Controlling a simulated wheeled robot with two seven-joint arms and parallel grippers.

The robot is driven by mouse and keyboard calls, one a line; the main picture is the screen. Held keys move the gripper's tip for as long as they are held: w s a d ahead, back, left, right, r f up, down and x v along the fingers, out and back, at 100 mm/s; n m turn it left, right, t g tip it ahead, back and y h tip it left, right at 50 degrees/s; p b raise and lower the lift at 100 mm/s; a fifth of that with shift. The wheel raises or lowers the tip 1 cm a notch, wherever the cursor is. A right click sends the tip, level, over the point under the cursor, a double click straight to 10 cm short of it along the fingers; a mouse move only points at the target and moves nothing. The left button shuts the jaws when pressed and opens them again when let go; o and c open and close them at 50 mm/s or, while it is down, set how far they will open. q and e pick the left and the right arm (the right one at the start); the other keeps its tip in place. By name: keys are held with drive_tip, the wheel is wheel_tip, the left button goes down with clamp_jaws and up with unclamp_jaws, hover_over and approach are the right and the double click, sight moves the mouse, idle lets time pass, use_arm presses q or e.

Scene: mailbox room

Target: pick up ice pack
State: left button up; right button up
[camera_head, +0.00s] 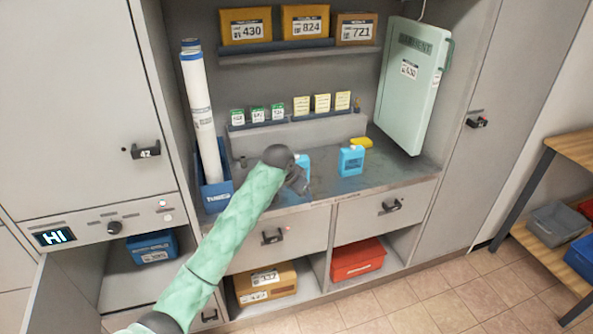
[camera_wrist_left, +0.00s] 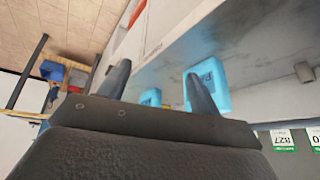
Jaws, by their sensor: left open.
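Two light-blue ice packs stand on the grey counter (camera_head: 325,180). One ice pack (camera_head: 351,160) stands right of centre, clear of my arm. The other ice pack (camera_head: 304,163) is mostly hidden behind my left gripper (camera_head: 299,182). My left gripper is open and empty at the counter's front. In the left wrist view, the nearer ice pack (camera_wrist_left: 212,84) shows large behind the right-hand finger, partly covered by it. The farther ice pack (camera_wrist_left: 150,97) looks small between the fingers. I cannot tell whether a finger touches the nearer pack. My right gripper is not in view.
A low ledge (camera_head: 300,133) with several small cards backs the counter. A yellow item (camera_head: 361,143) lies behind the right pack. White tubes (camera_head: 200,115) stand in a blue holder at left. A pale green case (camera_head: 412,85) hangs at right. Drawers are below.

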use_arm(q)
drive_tip(key=w+a+r+m+g, duration=0.1)
drive_tip(key=w, duration=0.4)
drive_tip(key=w+a+r+m+g+p, duration=0.1)
drive_tip(key=w+r+m, duration=0.1)
drive_tip(key=w, duration=0.3)
drive_tip(key=w+a+r+m+g, duration=0.1)
drive_tip(key=w+r, duration=0.1)
drive_tip(key=w, duration=0.3)
drive_tip(key=shift+w+a+r+m+h+p, duration=0.2)
drive_tip(key=shift+a+m+h+p, duration=0.1)
drive_tip(key=shift+h+p, duration=0.1)
drive_tip(key=shift+w+f, duration=0.1)
drive_tip(key=shift+p+x, duration=0.5)
drive_tip(key=shift+x, duration=0.55)
drive_tip(key=p+x, duration=0.2)
drive_tip(key=x, duration=0.2)
drive_tip(key=shift+w+d, duration=0.1)
drive_tip(key=shift+w+d+f+p, duration=0.15)
drive_tip(key=shift+f+p, duration=0.2)
drive_tip(key=shift+f, duration=0.35)
drive_tip(key=c, duration=1.3)
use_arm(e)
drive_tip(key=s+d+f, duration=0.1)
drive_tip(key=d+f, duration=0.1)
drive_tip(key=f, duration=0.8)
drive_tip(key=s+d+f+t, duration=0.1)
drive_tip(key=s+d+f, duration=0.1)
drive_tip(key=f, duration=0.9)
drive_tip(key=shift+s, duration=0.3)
